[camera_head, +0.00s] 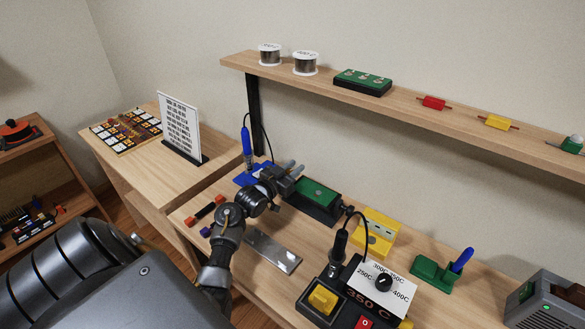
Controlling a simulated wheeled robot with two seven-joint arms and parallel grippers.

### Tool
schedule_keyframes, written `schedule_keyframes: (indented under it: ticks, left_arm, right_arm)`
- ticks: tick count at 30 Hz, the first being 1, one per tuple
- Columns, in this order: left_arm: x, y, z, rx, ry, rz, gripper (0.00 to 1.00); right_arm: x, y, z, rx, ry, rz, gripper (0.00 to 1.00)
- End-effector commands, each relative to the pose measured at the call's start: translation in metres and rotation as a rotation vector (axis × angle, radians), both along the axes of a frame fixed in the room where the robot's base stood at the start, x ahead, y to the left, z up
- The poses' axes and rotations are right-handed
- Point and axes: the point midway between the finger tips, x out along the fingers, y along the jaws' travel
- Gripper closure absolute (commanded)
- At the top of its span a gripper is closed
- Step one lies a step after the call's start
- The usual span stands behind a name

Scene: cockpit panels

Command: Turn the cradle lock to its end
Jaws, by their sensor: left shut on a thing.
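The cradle (312,212) is a dark block on the workbench, with a green board (318,193) lying in it. My left gripper (291,171) is at the cradle's far left end, its fingers pointing to the upper right. It is shut on a small part there, which looks to be the cradle lock. The gripper hides most of this part, so its turn angle cannot be told. My right gripper is not in view.
A blue tool (246,142) stands upright just left of my gripper. A yellow block (378,232) and a soldering station (370,290) stand to the right. A metal plate (270,250) lies in front. A shelf (400,100) runs above the bench.

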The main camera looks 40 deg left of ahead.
Motion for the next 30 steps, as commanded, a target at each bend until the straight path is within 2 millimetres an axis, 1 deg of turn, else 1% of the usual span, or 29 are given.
schedule_keyframes:
  ticks: [1,8,15,21,25,28,30]
  left_arm:
    - [0.0,0.003,0.0,0.008,0.003,-0.043,0.98]
    - [-0.001,-0.001,-0.003,0.008,0.002,-0.26,0.98]
    - [-0.001,-0.005,-0.004,0.005,0.0,-0.459,0.98]
    - [-0.002,-0.007,-0.003,0.002,-0.002,-0.581,0.98]
    - [-0.003,-0.009,-0.002,0.002,-0.002,-0.636,0.98]
    - [-0.004,-0.01,-0.001,0.002,-0.002,-0.665,0.98]
    - [-0.004,-0.01,0.0,0.001,-0.003,-0.68,0.98]
  right_arm:
    - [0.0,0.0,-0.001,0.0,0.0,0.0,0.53]
    - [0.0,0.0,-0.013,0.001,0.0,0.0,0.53]
    - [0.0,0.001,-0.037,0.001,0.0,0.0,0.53]
    - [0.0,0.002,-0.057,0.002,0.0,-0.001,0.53]
    - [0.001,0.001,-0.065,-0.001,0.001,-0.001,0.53]
    - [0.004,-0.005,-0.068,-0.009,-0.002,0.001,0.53]
    - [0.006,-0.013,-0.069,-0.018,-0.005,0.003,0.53]
